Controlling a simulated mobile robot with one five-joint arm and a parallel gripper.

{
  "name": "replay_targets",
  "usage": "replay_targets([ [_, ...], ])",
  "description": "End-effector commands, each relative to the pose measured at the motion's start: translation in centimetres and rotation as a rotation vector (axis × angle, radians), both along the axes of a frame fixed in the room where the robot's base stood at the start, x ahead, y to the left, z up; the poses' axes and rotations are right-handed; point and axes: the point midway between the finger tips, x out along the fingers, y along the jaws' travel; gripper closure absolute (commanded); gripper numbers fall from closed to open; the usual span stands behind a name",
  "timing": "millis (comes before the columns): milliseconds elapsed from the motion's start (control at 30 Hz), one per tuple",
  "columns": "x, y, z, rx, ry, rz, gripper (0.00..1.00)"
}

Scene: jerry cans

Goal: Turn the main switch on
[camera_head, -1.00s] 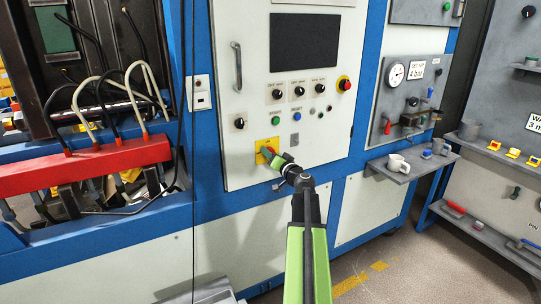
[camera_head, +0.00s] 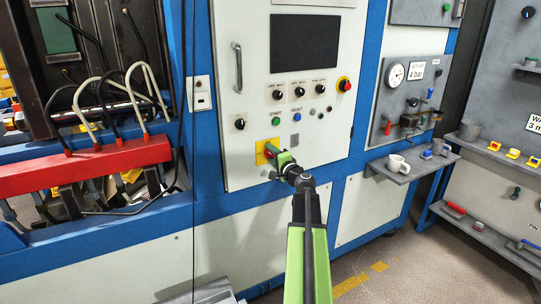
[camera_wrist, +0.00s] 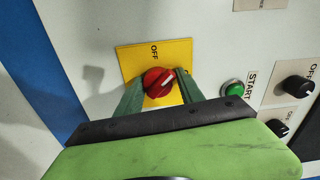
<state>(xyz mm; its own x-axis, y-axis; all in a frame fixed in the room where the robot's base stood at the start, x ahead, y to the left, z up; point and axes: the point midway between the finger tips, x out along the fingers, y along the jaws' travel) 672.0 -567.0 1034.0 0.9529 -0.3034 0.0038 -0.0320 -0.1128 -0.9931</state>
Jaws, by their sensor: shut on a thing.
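The main switch is a red round knob (camera_wrist: 158,82) with a white pointer line, on a yellow plate (camera_wrist: 132,60) marked OFF. In the wrist view the pointer line slants and does not point straight at the OFF label. My gripper (camera_wrist: 160,92) has one finger on each side of the knob and is shut on it. In the head view my gripper (camera_head: 271,152) is at the yellow plate (camera_head: 261,158), low on the white cabinet door, and mostly hides the knob.
A green START button (camera_head: 276,121) sits just above the plate, with black knobs (camera_head: 299,92) higher up. A red emergency button (camera_head: 344,85) is at the upper right.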

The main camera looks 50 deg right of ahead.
Motion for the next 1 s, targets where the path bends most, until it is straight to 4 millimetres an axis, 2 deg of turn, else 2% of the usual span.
replay_targets([
  [600, -0.14, -0.26, -0.3, 0.503, -0.157, -0.005, 0.96],
  [1000, -0.05, -0.07, -0.32, 0.66, -0.207, -0.001, 0.96],
])
